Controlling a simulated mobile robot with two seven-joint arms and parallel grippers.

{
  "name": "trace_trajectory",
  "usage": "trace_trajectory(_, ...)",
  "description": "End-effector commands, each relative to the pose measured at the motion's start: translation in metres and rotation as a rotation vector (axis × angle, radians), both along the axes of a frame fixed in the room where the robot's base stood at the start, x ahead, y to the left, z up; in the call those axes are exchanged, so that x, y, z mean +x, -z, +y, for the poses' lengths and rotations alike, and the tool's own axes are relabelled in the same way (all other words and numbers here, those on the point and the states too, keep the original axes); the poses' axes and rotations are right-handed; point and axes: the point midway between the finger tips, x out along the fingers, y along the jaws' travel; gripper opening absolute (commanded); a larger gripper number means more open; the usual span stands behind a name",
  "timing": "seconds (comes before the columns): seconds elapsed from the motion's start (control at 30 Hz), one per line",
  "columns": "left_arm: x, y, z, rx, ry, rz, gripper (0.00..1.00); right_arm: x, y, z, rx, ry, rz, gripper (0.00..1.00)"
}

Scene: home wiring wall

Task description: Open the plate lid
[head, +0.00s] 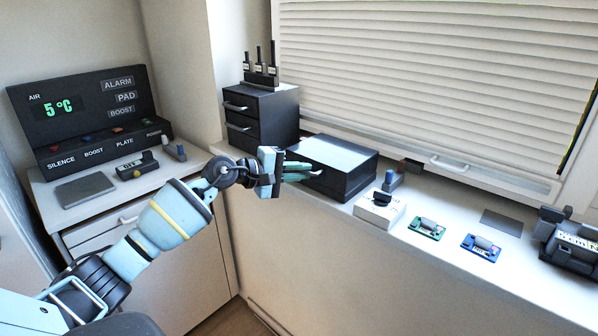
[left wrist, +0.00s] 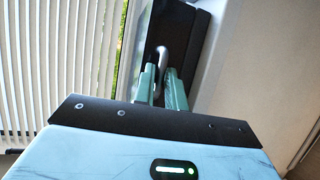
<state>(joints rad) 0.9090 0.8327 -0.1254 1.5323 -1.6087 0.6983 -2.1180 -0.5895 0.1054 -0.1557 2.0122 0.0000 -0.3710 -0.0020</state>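A black box with a pale lid top (head: 335,152) stands on the white ledge, right of the black drawer unit. My left gripper (head: 305,173) is at the box's left side, with its teal fingers pointing at it. In the left wrist view, a light curved handle (left wrist: 163,52) on a dark face lies at the fingertips, between the two fingers (left wrist: 161,72). Only a narrow gap shows between the fingers. I cannot tell whether they are clamped on the handle or just around it. The lid looks shut. My right gripper is not in view.
A black drawer unit (head: 262,112) stands behind my left gripper. A panel reading 5 °C (head: 85,115) is at the left. A white block (head: 380,208), a green module (head: 427,229) and a blue module (head: 481,247) lie along the ledge. A window blind (head: 430,80) hangs behind.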

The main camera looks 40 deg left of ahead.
Motion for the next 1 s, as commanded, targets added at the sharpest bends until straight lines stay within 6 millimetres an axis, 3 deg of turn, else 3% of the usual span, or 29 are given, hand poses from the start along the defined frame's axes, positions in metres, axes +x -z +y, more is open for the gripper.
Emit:
trace_trajectory(0.1,0.000,0.000,0.000,0.000,0.000,0.000,0.00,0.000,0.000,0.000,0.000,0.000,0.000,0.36)
trace_trajectory(0.57,0.001,-0.006,0.000,0.002,0.000,0.015,0.00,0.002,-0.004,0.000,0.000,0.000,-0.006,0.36)
trace_trajectory(1.0,0.015,-0.057,0.000,0.019,-0.003,0.218,0.00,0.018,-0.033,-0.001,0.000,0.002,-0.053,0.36)
